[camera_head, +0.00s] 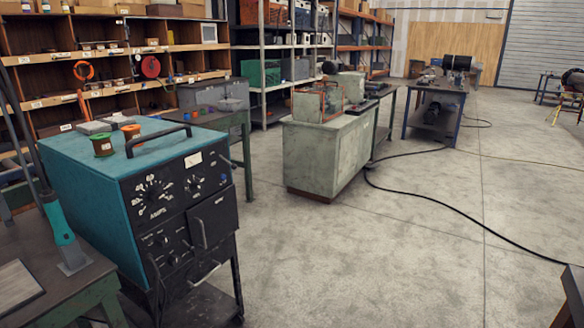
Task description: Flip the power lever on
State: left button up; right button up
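A teal welding machine (85,185) with a black front panel (165,205) stands at the left on a dark wheeled stand. The panel carries a large round dial (152,195) marked AMPS, a smaller dial (194,182) and several small knobs. A curved bar (200,232) sits on a black door at the panel's lower right, and another bar (205,275) is below it. I cannot tell which part is the power lever or how it is set. Neither of my grippers shows in the head view.
A table (60,280) at the lower left bears a teal-handled tool (60,220). Spools (102,145) sit on the welder's top. A green-grey cabinet (325,160) stands beyond. A black cable (440,200) crosses the floor. Concrete floor (360,260) is open at right.

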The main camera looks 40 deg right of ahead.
aim_at(234, 166)
jog(key=z, duration=1)
